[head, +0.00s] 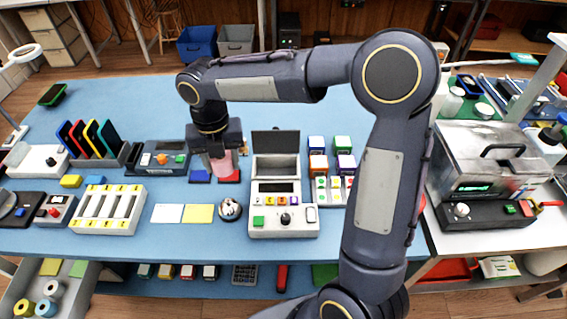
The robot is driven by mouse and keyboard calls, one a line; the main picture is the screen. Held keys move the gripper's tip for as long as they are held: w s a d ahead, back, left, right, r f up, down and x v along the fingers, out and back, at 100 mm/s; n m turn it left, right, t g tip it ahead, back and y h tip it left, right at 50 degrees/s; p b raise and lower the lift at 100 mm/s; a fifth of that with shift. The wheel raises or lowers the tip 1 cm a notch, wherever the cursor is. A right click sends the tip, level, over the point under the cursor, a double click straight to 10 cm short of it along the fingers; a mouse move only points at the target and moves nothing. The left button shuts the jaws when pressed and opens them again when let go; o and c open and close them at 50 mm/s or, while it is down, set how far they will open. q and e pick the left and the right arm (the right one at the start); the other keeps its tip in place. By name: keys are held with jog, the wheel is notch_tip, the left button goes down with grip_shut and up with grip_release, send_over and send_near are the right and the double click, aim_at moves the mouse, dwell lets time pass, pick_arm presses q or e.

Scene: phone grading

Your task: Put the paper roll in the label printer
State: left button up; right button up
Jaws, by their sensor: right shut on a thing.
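The label printer (283,222) stands on the blue table near the middle of the head view. It is a pale box with a small dark screen, coloured buttons and a black knob. Its dark lid (275,142) stands raised at the back, above an open bay (275,167). My right gripper (219,165) points down just left of the printer and is shut on a pinkish roll (223,167), which looks like the paper roll. The fingers partly hide the roll. Blue and red pads (199,177) lie below it; I cannot tell whether the roll touches them. My left gripper is not in view.
Coloured blocks (317,162) and a button tray stand close right of the printer. My right arm hides the table's right part.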

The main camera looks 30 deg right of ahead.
jog(key=d+f, duration=0.3)
jog(key=d, duration=0.1)
jog(key=d+f, duration=0.2)
jog(key=d, duration=0.2)
jog(key=d+f, duration=0.3)
jog(key=d, duration=0.2)
jog(key=shift+w+d+f+p, duration=0.1)
jog(key=shift+f+p, duration=0.2)
jog(key=shift+p, duration=0.1)
jog(key=f, duration=0.1)
jog(key=d+f, duration=0.1)
jog(key=f, duration=0.1)
jog(key=shift+f, duration=0.65)
jog(key=shift+f, duration=0.1)
jog(key=o, duration=1)
